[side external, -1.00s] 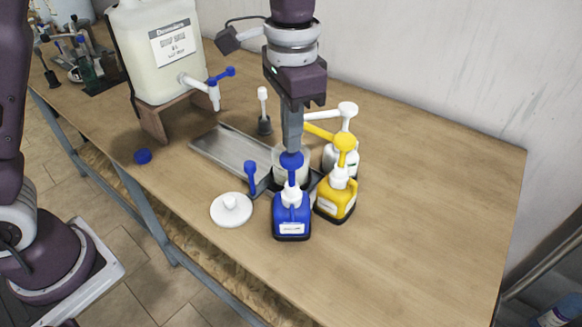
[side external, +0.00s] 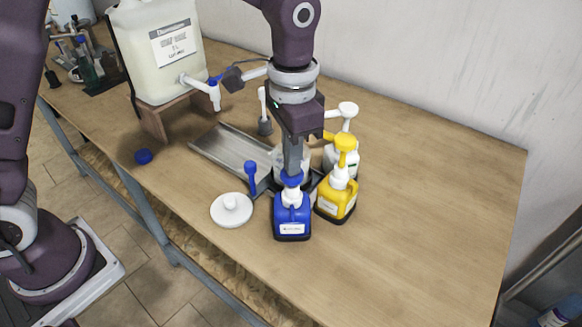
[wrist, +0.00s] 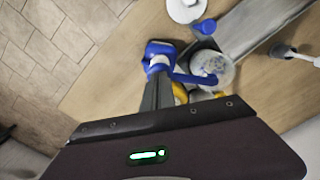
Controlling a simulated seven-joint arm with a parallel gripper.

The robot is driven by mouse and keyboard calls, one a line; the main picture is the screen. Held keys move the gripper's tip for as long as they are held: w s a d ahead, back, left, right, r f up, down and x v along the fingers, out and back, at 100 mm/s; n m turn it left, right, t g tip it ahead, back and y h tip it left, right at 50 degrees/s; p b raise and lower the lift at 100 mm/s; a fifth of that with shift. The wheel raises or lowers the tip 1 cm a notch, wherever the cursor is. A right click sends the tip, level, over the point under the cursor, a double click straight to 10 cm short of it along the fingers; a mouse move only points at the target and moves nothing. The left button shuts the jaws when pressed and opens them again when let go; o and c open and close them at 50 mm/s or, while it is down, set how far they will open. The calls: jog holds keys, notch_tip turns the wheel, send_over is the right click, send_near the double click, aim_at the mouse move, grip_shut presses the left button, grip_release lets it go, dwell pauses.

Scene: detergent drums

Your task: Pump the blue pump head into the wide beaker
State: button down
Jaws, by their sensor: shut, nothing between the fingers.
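The blue pump bottle (side external: 292,219) stands upright near the front of the group, with a white collar and a blue pump head (side external: 291,179). My gripper (side external: 293,170) is shut and empty, pointing down with its tips at the top of the pump head, which sits low against the collar. The wide beaker (side external: 278,164) is clear glass, behind the bottle and partly hidden by my gripper. In the wrist view the blue spout reaches over the beaker (wrist: 224,74), and something bluish-white shows inside it.
A yellow pump bottle (side external: 335,203) stands close on the right, with a white pump bottle (side external: 349,146) behind it. A large jug (side external: 160,65) stands at back left. The right table is clear.

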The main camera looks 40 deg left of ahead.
jog(key=shift+r, duration=2.6)
dwell(0.5)
notch_tip(320, 180, up, 6)
dwell(0.7)
jog(key=s+a+r+n+t, duration=0.2)
jog(key=s+a+r, duration=0.3)
jog(key=s+a, duration=0.3)
jog(key=s+a+f+n+t, duration=0.1)
jog(key=s+a+f+n, duration=0.1)
jog(key=s, duration=0.4)
jog(key=s+a+f+n+t, duration=0.2)
jog(key=s+a+f, duration=0.1)
jog(key=s, duration=0.4)
jog(key=shift+a+f+t, duration=0.3)
jog(key=shift+a+f, duration=0.05)
jog(key=shift+a, duration=0.35)
